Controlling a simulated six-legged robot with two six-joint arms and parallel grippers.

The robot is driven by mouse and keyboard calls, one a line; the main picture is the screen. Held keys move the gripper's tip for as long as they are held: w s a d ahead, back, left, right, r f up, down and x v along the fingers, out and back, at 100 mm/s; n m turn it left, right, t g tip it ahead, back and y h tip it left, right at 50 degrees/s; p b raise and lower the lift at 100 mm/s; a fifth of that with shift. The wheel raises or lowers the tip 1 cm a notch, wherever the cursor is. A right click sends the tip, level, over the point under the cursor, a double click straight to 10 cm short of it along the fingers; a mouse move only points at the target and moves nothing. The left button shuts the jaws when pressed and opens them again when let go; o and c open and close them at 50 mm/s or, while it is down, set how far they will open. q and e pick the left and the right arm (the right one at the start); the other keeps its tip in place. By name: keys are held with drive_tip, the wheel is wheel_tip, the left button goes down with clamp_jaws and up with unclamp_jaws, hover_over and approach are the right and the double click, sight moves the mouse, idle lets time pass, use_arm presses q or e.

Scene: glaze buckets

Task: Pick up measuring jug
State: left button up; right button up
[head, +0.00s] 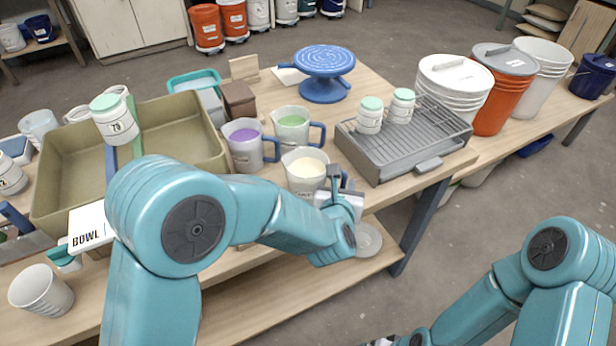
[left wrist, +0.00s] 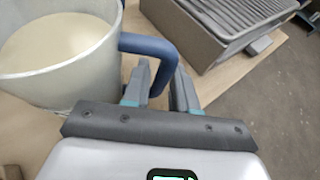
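The measuring jug at my left gripper is whitish with cream-coloured contents (head: 303,168) and a blue handle. It stands upright at the front of the bench. In the left wrist view the jug (left wrist: 50,60) fills the upper left, and its blue handle (left wrist: 150,44) passes between my fingers. My left gripper (head: 335,178) comes at the handle from the front right. Two more jugs stand behind, one purple inside (head: 246,146) and one green inside (head: 292,124). My right gripper's fingers are out of view.
A grey ridged tray (head: 400,150) with two lidded jars stands right of the jug. An olive basin (head: 185,135) is at left, a blue turntable (head: 324,62) behind. Buckets (head: 500,90) stand at right. A clear round dish (head: 367,240) is on the lower shelf.

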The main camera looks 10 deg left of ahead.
use_arm(q)
clamp_jaws()
drive_tip(key=shift+f, duration=0.15)
idle(0.9)
